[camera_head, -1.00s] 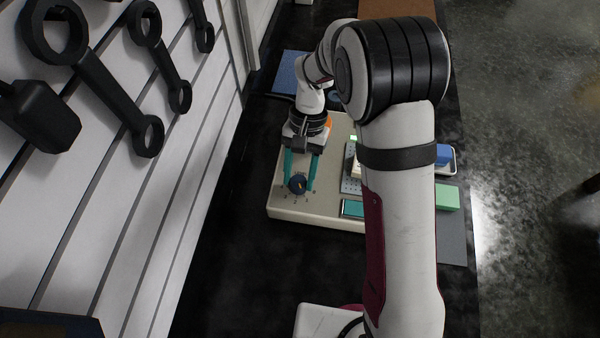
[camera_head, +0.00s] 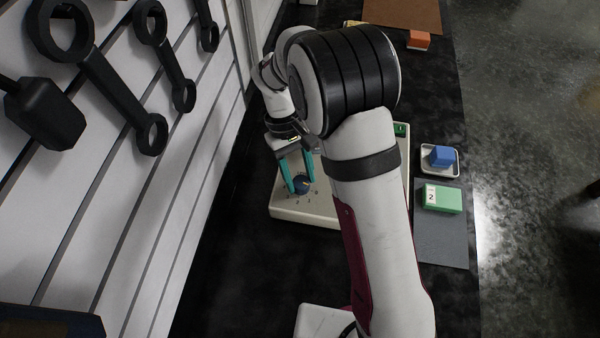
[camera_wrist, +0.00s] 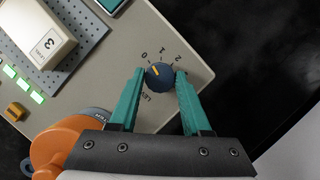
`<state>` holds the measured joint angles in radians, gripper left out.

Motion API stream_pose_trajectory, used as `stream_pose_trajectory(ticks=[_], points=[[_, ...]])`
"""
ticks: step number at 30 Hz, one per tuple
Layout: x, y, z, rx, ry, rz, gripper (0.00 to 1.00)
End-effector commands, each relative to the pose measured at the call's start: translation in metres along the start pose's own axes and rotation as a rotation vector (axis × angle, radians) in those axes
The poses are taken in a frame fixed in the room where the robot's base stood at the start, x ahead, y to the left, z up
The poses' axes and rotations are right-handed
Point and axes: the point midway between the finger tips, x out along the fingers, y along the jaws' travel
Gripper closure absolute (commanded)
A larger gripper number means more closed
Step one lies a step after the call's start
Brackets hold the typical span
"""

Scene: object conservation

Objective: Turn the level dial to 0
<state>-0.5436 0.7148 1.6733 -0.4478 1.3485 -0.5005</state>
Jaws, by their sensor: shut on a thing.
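The level dial (camera_wrist: 161,80) is a dark blue round knob with a yellow pointer mark, on a beige panel (camera_wrist: 215,40). In the wrist view the mark points up and left, roughly toward the printed 0; 1 and 2 are printed further right. My gripper (camera_wrist: 160,74) has its two teal fingers on opposite sides of the dial, shut on it. In the head view my gripper (camera_head: 301,184) reaches down to the dial (camera_head: 301,185) near the panel's front left. My arm hides much of the panel there.
A white block marked 3 (camera_wrist: 40,38) lies on a grey perforated plate. An orange part (camera_wrist: 62,150) is close to my gripper. On the right are a green block marked 2 (camera_head: 445,200) and a blue cube (camera_head: 441,155) in a white tray (camera_head: 428,169). Tools hang on the left wall.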

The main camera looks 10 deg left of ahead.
Motion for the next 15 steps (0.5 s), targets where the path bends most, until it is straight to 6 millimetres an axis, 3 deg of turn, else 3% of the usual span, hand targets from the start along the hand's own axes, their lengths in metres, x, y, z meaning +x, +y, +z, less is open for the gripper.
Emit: stream_pose_trajectory(ticks=[15], points=[[0.0006, -0.0003, 0.0005, -0.091, -0.002, 0.038, 1.0]])
